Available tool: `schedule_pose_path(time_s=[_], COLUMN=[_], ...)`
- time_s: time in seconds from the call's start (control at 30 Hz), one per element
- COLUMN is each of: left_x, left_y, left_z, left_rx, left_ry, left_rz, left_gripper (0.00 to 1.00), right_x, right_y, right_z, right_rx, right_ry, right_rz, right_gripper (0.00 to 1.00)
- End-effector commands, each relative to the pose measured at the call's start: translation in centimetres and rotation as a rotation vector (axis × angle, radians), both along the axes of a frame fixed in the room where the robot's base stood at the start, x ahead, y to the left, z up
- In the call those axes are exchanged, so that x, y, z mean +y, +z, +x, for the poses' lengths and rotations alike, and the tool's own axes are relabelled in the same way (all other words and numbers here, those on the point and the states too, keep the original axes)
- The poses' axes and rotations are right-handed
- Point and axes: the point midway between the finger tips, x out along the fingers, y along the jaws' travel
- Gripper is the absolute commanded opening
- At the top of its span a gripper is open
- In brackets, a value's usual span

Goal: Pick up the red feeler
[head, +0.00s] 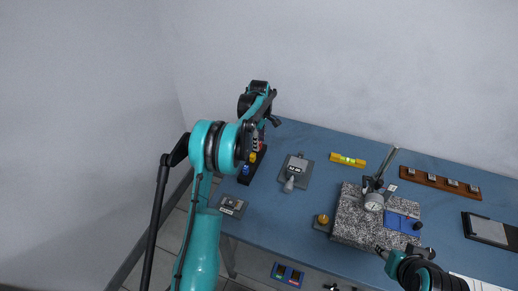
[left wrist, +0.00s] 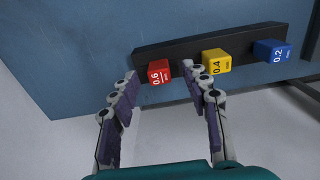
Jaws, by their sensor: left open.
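The red feeler (left wrist: 159,72), marked 0.6, is at the left end of a dark rack (left wrist: 187,42) in the left wrist view. The yellow feeler (left wrist: 217,61), marked 0.4, and the blue feeler (left wrist: 272,52), marked 0.2, sit to its right. My left gripper (left wrist: 164,82) is open, with its fingers on either side of the red feeler's near end; contact cannot be told. In the head view my left arm largely hides the red feeler, while the yellow (head: 253,157) and blue (head: 245,170) ones show. My right gripper (head: 382,251) is at the lower right, its jaws unclear.
The blue table (head: 275,227) also bears a grey device (head: 295,172), a yellow level (head: 348,160), and a granite block (head: 350,215) with a dial gauge (head: 373,201). A wooden strip (head: 440,182) lies at the back right. The wall stands behind.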

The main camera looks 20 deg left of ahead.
Motion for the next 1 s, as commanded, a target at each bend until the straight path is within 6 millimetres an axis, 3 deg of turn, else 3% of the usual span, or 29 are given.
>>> schedule_pose_path(time_s=[0.1,0.33,0.5,1.0], left_x=[0.0,0.0,0.0,0.0], left_y=[-1.87,-1.97,-1.95,-1.16], left_z=[0.04,0.03,0.03,0.02], left_rx=[0.0,0.0,0.0,-0.001], left_ry=[0.0,-0.001,-0.001,-0.001], left_rz=[0.0,0.0,0.0,0.0], left_gripper=[0.47,0.47,0.06,0.06], right_x=[0.0,0.0,0.0,0.0], right_y=[-0.72,-0.61,-0.61,-0.29], right_z=[0.0,0.01,0.01,0.0], right_rx=[0.0,0.0,0.0,0.0], right_ry=[0.0,0.0,0.0,0.0], right_rz=[0.0,0.0,0.0,0.0], right_gripper=[0.4,0.4,0.4,0.4])
